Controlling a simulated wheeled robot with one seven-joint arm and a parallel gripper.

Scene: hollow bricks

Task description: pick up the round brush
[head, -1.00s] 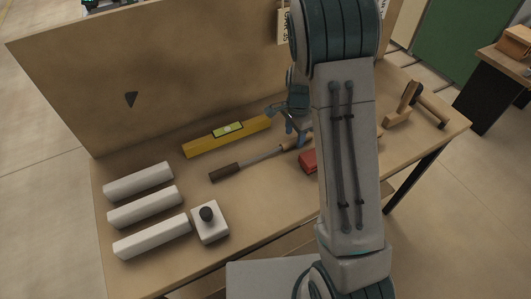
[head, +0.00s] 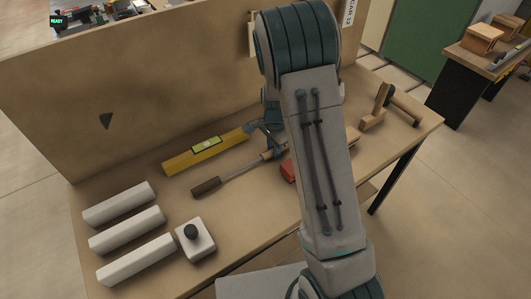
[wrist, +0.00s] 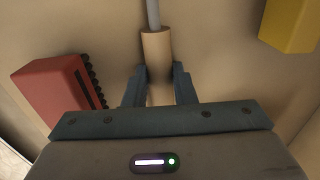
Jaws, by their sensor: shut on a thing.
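The round brush has a dark brown cylindrical end (head: 206,187), a thin grey rod (head: 238,173) and a pale wooden handle (head: 268,155). It lies along the workbench, in front of the yellow spirit level. In the wrist view the wooden handle (wrist: 157,48) runs up between my fingers, with the grey rod above it. My gripper (wrist: 159,75) is shut on this handle, one finger on each side. In the head view my gripper (head: 272,142) is partly hidden behind my arm. I cannot tell whether the brush is clear of the bench top.
A red brush (wrist: 60,85) with black bristles lies left of the handle in the wrist view. The yellow level (head: 205,150) is close behind. White bricks (head: 125,230) and a white block with black knob (head: 195,240) stand front left; a wooden mallet-like tool (head: 375,108) is right.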

